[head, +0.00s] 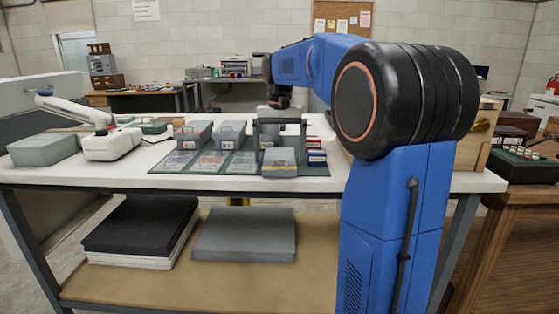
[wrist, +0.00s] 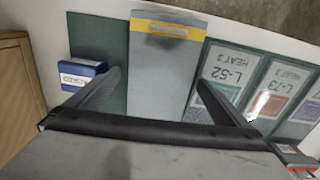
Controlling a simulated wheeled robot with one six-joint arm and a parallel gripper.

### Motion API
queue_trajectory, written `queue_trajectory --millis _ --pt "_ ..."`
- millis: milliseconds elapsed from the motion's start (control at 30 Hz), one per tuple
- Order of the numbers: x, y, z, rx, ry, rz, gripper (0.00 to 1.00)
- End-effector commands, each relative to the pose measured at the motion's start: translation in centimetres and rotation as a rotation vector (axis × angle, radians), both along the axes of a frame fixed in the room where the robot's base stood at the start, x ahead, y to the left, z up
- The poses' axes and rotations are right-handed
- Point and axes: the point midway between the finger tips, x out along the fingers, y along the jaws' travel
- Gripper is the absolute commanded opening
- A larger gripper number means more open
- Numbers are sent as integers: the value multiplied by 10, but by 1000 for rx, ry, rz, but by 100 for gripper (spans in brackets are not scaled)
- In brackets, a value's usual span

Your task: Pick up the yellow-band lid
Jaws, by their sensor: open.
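The yellow-band lid (wrist: 160,75) is a flat grey piece with a yellow band across its far end in the wrist view. It lies on a dark green mat (wrist: 113,45) on the white table. In the head view the lid (head: 279,163) is at the mat's front, right of the labelled cards. My gripper (wrist: 160,76) is open, with one finger on each side of the lid in the wrist picture and nothing held. In the head view my gripper (head: 280,135) is above and around the lid's area. Whether the fingers touch the lid cannot be told.
A small blue-and-white box (wrist: 82,75) is close to the left finger in the wrist view. Labelled cards (wrist: 222,80) lie beside the right finger. Two grey boxes (head: 193,135) stand behind the cards. A white lamp-like device (head: 110,143) stands on the left of the table (head: 75,173).

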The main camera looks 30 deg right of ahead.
Motion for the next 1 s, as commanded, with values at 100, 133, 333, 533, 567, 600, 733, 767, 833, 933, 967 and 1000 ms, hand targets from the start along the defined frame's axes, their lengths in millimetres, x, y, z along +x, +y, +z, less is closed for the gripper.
queue_trajectory --millis 100,133,333,533,567,600,733,767,833,933,967,1000 --pt "0 0 0 0 0 0 100" --pt "0 0 0 0 0 0 100" --pt "0 0 0 0 0 0 67" --pt "0 0 0 0 0 0 56" --pt "0 0 0 0 0 0 56" --pt "0 0 0 0 0 0 56" --pt "0 0 4 -1 -1 0 56" --pt "1 0 7 -1 -2 0 56" --pt "1 0 16 0 -2 0 56" --pt "1 0 33 -1 -3 0 56" --pt "1 0 38 -1 -3 0 56" --pt "1 0 46 -1 -3 0 56"
